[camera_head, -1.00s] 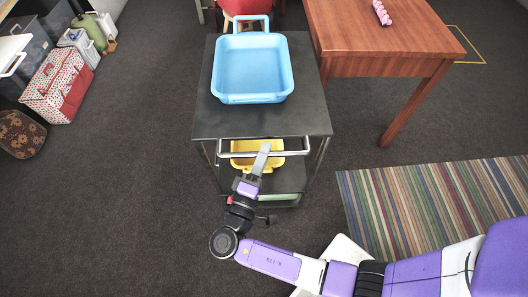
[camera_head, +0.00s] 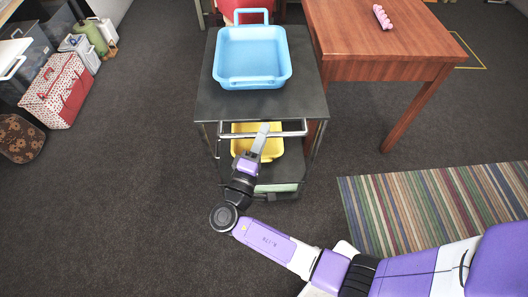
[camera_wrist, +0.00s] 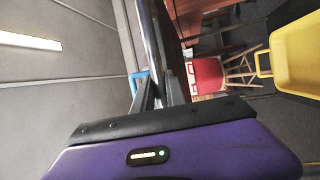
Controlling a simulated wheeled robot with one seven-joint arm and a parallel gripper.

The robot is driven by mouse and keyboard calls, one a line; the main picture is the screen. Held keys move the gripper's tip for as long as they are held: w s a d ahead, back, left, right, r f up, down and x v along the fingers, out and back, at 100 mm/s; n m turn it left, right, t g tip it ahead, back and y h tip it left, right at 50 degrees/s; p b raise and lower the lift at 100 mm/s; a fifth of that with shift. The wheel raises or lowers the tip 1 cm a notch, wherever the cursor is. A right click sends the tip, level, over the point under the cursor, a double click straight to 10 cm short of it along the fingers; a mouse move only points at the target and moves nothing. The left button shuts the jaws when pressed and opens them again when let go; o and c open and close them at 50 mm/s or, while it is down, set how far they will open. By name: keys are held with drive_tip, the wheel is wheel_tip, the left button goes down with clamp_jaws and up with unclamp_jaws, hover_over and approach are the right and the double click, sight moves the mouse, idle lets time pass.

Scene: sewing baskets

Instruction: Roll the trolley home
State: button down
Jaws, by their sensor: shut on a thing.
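The trolley (camera_head: 290,105) has a dark top, a lower shelf and a metal handle bar (camera_head: 292,133) along its near side. A light blue tray (camera_head: 252,84) stands on its top. A yellow basket (camera_head: 274,150) is on the lower shelf, partly hidden by the handle and my gripper. My gripper (camera_head: 263,131) is shut on the handle bar at about its middle. In the wrist view the bar (camera_wrist: 149,35) runs down between the fingers (camera_wrist: 160,92), and the yellow basket (camera_wrist: 292,60) shows at the right.
A wooden table (camera_head: 385,50) stands close to the trolley's right side, with a pink item on it. A red chair (camera_head: 238,16) is behind the trolley. A striped rug (camera_head: 440,210) lies at the right. Boxes and a red-and-white case (camera_head: 62,92) line the left. Carpet left of the trolley is clear.

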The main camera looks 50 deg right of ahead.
sight(252, 94)
drive_tip(key=w+d+b, duration=0.6)
drive_tip(key=w+d, duration=0.2)
drive_tip(key=w+d+b, duration=0.6)
drive_tip(key=w+d, duration=0.2)
drive_tip(key=shift+w+d+f+b, duration=0.15)
drive_tip(key=shift+w+d+b, duration=0.05)
drive_tip(key=shift+w+b, duration=0.1)
drive_tip(key=shift+w+d, duration=0.3)
drive_tip(key=c, duration=1.4)
unclamp_jaws()
drive_tip(key=shift+o, duration=0.2)
drive_tip(key=v, duration=0.7)
drive_tip(key=shift+s+a+p, duration=0.2)
drive_tip(key=shift+a+p, duration=0.1)
